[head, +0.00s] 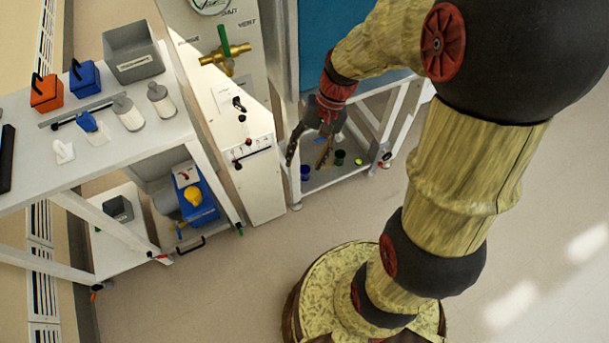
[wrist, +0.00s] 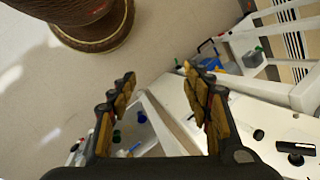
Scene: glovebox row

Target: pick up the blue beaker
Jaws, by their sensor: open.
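The blue beaker (head: 305,173) is a small dark-blue cup on the low grey shelf (head: 325,178) of a white frame stand in the head view. In the head view the beaker shows just below the fingertips, but I cannot tell the height gap. The open fingers also frame the wrist view (wrist: 158,72).
A dark green beaker (head: 340,157) and a small yellow-green item (head: 358,162) stand right of the blue one. White frame legs (head: 364,122) surround the shelf. A white cabinet (head: 255,175) stands at its left. The floor in front is clear.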

